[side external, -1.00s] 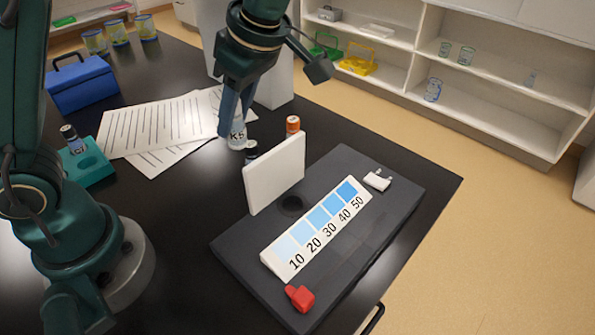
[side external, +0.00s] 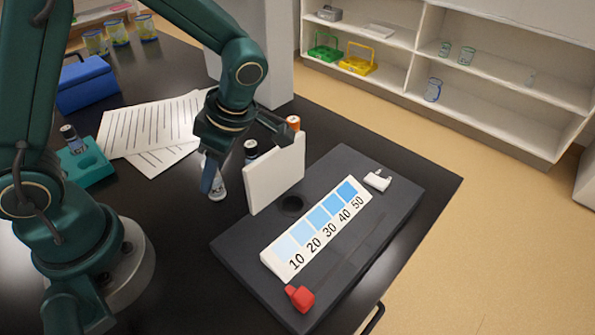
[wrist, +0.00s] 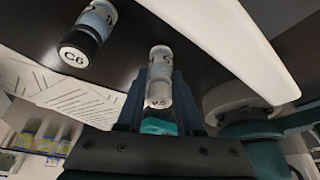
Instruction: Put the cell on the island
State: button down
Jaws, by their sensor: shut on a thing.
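My gripper (side external: 211,178) is shut on a small clear cell (side external: 219,187) with a white label, beside the left face of the white upright panel. In the wrist view the cell (wrist: 158,78) sits between the two blue fingers, its marked end towards the camera. Part of it is hidden by a finger in the side view. The dark board (side external: 375,246) lies to the right, with a dark round spot (side external: 291,204) by the panel's foot. This spot may be the island; I cannot tell for sure.
The white panel (side external: 272,178) stands between my gripper and the round spot. A sloped blue scale (side external: 281,261), a red piece (side external: 299,297) and a white clip (side external: 377,180) are on the board. A dark-capped vial (side external: 250,150) and an orange-capped one (side external: 293,123) stand behind. A teal rack (side external: 95,163) is left.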

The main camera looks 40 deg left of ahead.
jog(key=shift+f, duration=0.25)
jog(key=shift+f, duration=0.15)
jog(key=c, duration=0.6)
grip_release()
jog(key=shift+o, duration=0.2)
